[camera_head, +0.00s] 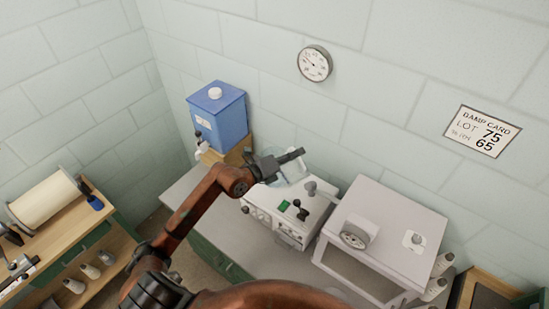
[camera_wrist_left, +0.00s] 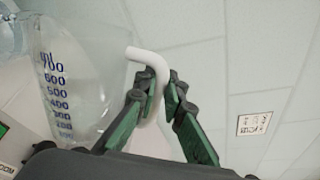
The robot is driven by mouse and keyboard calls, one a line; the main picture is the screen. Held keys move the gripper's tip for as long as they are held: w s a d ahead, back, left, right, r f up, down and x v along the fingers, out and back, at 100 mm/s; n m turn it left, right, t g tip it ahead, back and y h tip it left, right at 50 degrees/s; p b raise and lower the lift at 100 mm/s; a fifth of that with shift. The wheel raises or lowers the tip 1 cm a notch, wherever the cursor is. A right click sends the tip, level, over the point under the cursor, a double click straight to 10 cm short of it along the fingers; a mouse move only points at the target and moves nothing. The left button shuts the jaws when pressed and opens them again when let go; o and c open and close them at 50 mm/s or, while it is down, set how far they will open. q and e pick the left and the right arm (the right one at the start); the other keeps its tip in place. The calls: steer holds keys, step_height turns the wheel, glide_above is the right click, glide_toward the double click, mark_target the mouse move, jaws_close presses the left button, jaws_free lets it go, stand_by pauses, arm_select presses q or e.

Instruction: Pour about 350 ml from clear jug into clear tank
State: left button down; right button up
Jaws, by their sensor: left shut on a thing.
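The clear jug (camera_wrist_left: 85,75) fills the left of the left wrist view, with a blue number scale on its wall and a white curved handle (camera_wrist_left: 150,62). My left gripper (camera_wrist_left: 164,98) is shut on this handle. In the head view my left gripper (camera_head: 284,161) is above the white machine, with clear walls (camera_head: 294,172) showing partly behind it. I cannot tell there which clear walls belong to the jug and which to the clear tank. Another clear edge (camera_wrist_left: 10,35) shows at the far left of the wrist view. The liquid level is not readable. My right gripper is out of view.
A white machine (camera_head: 287,226) with knobs and a green switch stands under the gripper. A blue container (camera_head: 217,115) with a tap stands behind left. A white stand (camera_head: 389,229) with a dial is to the right. A wooden bench (camera_head: 52,238) is at the left.

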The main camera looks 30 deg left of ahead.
mark_target(301, 163)
arm_select(q)
steer(key=shift+w+a+r, duration=0.1)
steer(key=shift+a+r, duration=0.1)
stand_by(0.5)
steer(key=shift+w+a+r+n+b, duration=0.35)
steer(key=shift+a+r+n, duration=0.25)
steer(key=shift+n, duration=0.1)
stand_by(1.4)
steer(key=d+f+m, duration=0.1)
steer(key=s+d+f+m, duration=0.1)
steer(key=s+d+f+m+p, duration=0.1)
steer(key=shift+d+f+m+t+y, duration=0.2)
steer(key=shift+d+m+t+y, duration=0.1)
steer(key=shift+d, duration=0.1)
steer(key=shift+s+d+m, duration=0.15)
steer(key=shift+d+m, duration=0.1)
steer(key=shift+m, duration=0.15)
steer(key=shift+d+f+b, duration=0.15)
steer(key=shift+f+b, duration=0.2)
steer(key=shift+f, duration=0.2)
steer(key=shift+s+d+f+m+b, duration=0.2)
steer(key=shift+f+m+b, duration=0.25)
steer(key=shift+f+m, duration=0.15)
steer(key=shift+s+d+t, duration=0.15)
steer(key=shift+d+t, duration=0.15)
